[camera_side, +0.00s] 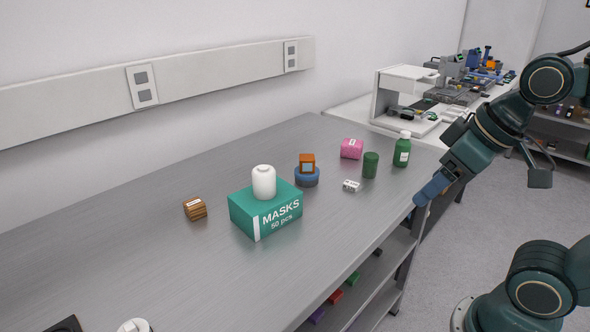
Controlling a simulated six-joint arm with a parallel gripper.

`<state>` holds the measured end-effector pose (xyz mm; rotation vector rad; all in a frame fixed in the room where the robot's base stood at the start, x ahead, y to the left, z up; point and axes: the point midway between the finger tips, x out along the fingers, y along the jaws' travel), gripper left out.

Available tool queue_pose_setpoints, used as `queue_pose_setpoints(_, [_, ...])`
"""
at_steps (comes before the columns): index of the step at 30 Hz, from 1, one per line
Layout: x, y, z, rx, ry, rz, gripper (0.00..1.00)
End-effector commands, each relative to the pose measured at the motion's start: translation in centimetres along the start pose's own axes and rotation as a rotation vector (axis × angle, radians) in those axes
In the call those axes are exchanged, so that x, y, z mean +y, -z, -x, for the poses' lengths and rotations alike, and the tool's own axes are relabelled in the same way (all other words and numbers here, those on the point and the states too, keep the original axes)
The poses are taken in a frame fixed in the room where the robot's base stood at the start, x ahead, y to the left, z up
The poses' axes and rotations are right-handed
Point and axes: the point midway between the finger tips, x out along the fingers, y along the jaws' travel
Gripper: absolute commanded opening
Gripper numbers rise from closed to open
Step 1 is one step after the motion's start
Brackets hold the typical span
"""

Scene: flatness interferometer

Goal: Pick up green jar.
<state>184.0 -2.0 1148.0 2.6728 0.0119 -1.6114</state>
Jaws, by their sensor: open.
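A dark green cylindrical jar (370,165) stands upright on the grey metal bench, right of centre. A green bottle with a white cap and white label (402,151) stands just behind and to its right. My gripper (422,200) is at the bench's right edge, to the right of the jar and apart from it. Its jaws are open, with blue finger parts pointing down and left, and nothing shows between them.
A small white labelled item (351,186) lies left of the jar, with a pink pack (351,148) behind. An orange block (307,162) sits on a blue round piece (307,178). A green MASKS box (282,214) carries a white bottle (264,184). The bench's left part is mostly clear.

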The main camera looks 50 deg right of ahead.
Motion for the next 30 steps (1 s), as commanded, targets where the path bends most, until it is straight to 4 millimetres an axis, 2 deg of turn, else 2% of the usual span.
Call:
queue_pose_setpoints(5, [0.7,2.1,0.2,-0.028,-0.012,0.069,0.67])
queue_pose_setpoints(14, [3.4,8.0,-0.1,-0.110,-0.027,0.283,0.67])
queue_pose_setpoints(23, [7.3,13.8,-1.8,-0.197,-0.011,0.509,0.67])
queue_pose_setpoints(30, [11.4,17.5,-4.2,-0.263,0.026,0.686,0.67])
